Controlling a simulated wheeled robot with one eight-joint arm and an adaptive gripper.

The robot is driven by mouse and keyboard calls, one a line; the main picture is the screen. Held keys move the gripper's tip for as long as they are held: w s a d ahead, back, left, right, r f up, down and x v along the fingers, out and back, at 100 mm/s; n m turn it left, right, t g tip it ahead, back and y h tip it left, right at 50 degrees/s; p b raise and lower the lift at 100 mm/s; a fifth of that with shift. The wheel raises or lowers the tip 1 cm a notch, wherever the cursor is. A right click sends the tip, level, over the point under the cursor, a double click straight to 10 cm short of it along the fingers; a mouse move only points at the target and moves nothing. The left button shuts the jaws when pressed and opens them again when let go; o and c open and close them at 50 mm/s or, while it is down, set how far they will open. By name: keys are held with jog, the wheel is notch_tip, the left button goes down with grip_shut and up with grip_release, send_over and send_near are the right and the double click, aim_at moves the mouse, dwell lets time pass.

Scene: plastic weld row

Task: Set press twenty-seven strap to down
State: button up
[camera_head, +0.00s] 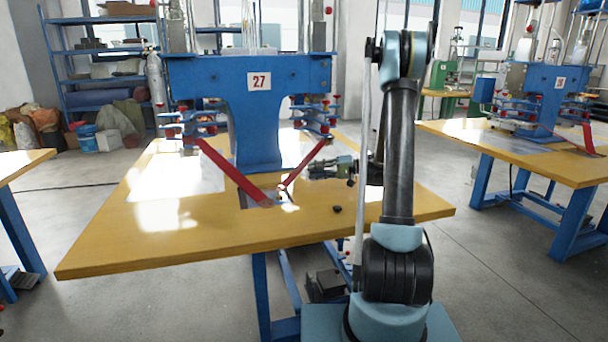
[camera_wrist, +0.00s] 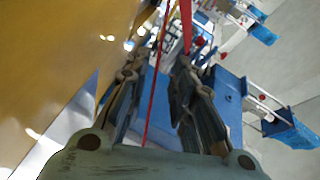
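Press twenty-seven (camera_head: 215,80) is a blue machine on a yellow-topped table, with a number plate (camera_head: 259,82) reading 27. Its red strap (camera_head: 235,172) slopes down from the left side toward the front middle, and another red length (camera_head: 305,163) slopes down from the right side. They meet low, near the tabletop, in a V. My gripper (camera_head: 311,171) is just right of the right length, level and pointing left. In the wrist view the fingers (camera_wrist: 157,76) are apart, with a thin red length (camera_wrist: 153,108) showing in the gap. I cannot tell whether it lies between or beyond them.
The yellow tabletop (camera_head: 130,240) has free room at the front left. A small dark knob (camera_head: 337,209) sits near its front. Another blue press (camera_head: 545,95) stands on a table at right. Shelves (camera_head: 100,60) stand at the back left.

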jog(key=shift+v, duration=2.05)
